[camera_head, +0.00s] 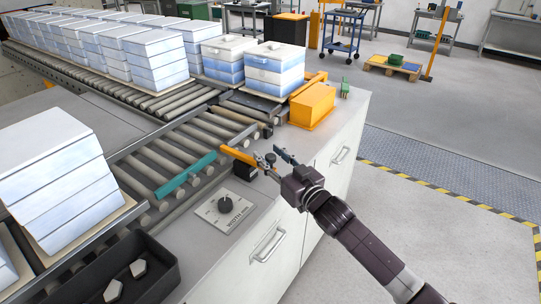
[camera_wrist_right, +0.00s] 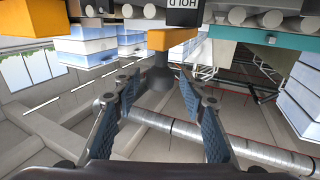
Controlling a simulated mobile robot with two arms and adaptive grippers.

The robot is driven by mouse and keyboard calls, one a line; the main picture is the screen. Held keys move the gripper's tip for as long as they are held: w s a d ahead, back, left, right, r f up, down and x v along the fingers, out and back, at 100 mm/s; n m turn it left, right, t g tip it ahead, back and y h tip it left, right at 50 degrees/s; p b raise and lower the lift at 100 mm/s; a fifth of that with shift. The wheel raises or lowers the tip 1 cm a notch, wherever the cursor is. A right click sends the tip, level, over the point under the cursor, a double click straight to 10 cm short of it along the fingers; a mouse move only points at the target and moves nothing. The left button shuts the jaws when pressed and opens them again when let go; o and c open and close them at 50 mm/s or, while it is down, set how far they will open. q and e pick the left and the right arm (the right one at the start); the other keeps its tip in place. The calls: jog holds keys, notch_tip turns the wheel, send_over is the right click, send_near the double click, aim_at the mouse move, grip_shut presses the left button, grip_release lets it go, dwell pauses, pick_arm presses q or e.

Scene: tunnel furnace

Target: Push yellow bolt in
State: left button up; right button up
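The yellow bolt (camera_head: 238,155) is a short flat bar at the edge of the roller conveyor, beside a small black block (camera_head: 245,171). In the right wrist view the yellow bolt (camera_wrist_right: 174,39) shows as a block end with a dark round knob (camera_wrist_right: 159,74) pointing toward me. My right gripper (camera_head: 272,157) is just right of the bolt. In the wrist view my right gripper (camera_wrist_right: 160,82) has its fingers apart, with the knob between or just beyond the tips. I cannot tell whether they touch it. My left gripper is out of view.
A teal bar (camera_head: 186,175) lies across the rollers left of the bolt. An orange box (camera_head: 312,106) stands farther back on the cabinet. A dial panel (camera_head: 225,208) and a dark bin (camera_head: 160,270) are nearer. Stacked white-blue boxes (camera_head: 72,180) sit left. Floor at right is clear.

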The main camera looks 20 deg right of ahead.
aim_at(241, 154)
jog(key=shift+c, duration=0.7)
grip_shut()
jog(key=w+a, duration=0.2)
jog(key=w+a+b, duration=0.1)
jog(key=w+a, duration=0.1)
jog(key=w, duration=0.1)
jog(key=w+a+b, duration=0.1)
jog(key=w+a, duration=0.1)
jog(key=w, duration=0.1)
jog(key=shift+w+a, duration=0.25)
jog(key=shift+a, duration=0.05)
jog(key=shift+r, duration=0.15)
jog(key=shift+c, duration=1)
grip_release()
jog(key=o, duration=0.3)
jog(key=shift+w+a, duration=0.15)
jog(key=shift+o, duration=0.2)
